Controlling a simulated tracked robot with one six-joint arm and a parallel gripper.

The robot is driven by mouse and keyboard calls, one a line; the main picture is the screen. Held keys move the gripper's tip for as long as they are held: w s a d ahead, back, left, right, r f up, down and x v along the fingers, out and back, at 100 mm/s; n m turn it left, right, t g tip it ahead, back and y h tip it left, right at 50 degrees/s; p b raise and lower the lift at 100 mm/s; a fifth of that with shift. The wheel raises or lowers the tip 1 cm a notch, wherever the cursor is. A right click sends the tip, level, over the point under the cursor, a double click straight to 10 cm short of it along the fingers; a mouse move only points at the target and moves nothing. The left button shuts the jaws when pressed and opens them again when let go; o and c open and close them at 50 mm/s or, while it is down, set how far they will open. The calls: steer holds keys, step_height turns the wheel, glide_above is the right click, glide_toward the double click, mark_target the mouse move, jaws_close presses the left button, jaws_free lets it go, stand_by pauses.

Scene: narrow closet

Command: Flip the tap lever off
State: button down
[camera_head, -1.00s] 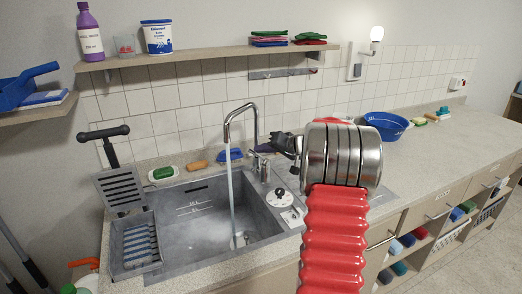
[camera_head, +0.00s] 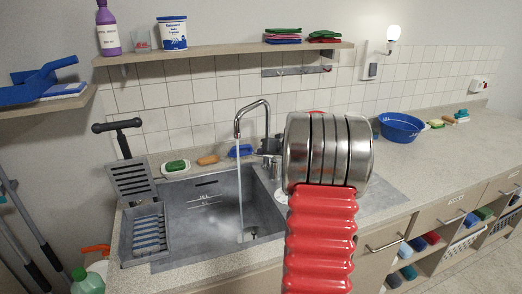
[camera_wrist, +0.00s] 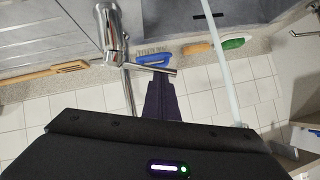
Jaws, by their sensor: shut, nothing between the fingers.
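The chrome tap (camera_head: 266,118) stands behind the grey sink (camera_head: 190,222), and water runs from its spout. In the wrist view, the tap body (camera_wrist: 112,28) is at upper left, with its thin metal lever (camera_wrist: 152,72) pointing right. The water stream (camera_wrist: 221,65) shows farther right. My gripper (camera_wrist: 162,84) is shut and empty, its dark fingertips close to the lever and overlapping it in the picture. I cannot tell whether they touch.
A blue bowl (camera_head: 402,127) sits on the right counter. A shelf (camera_head: 220,54) runs above the tap.

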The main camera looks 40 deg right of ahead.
steer(key=shift+w+a+f+n+g+h, duration=0.2)
steer(key=shift+a+f+n+h, duration=0.1)
steer(key=shift+a+f, duration=0.15)
steer(key=shift+w+a+f+n+g+h, duration=0.1)
steer(key=shift+w+a+f+n+h, duration=0.1)
steer(key=shift+a+f+h, duration=0.25)
steer(key=shift+f, duration=0.15)
steer(key=r+v, duration=0.1)
steer(key=v, duration=0.5)
steer(key=w+r+v, duration=0.1)
steer(key=v, duration=0.5)
steer(key=shift+d+r, duration=0.15)
steer(key=shift+r, duration=0.35)
stand_by(0.4)
